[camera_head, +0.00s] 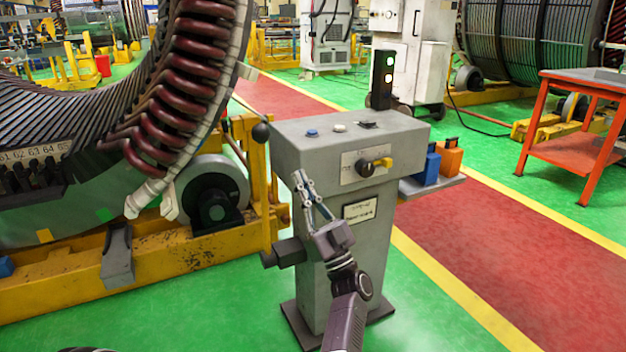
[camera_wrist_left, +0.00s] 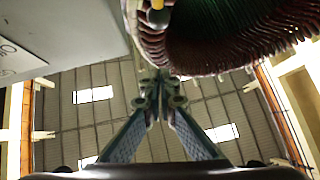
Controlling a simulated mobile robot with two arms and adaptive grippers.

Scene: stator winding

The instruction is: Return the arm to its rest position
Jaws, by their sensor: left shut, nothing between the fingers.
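My left arm (camera_head: 346,318) rises from the bottom of the head view, in front of a grey control pedestal (camera_head: 345,235). My left gripper (camera_head: 302,180) points up beside the pedestal's upper front left corner. In the left wrist view its fingertips (camera_wrist_left: 160,80) meet, and it is shut and empty. I cannot tell whether it touches the pedestal. My right gripper is not in view.
A large stator ring with red-brown coils (camera_head: 185,90) stands at left on a yellow frame (camera_head: 70,290). A signal light (camera_head: 382,80) rises behind the pedestal. Blue (camera_head: 427,166) and orange (camera_head: 449,158) boxes sit on its side shelf. The red walkway (camera_head: 500,240) at right is clear.

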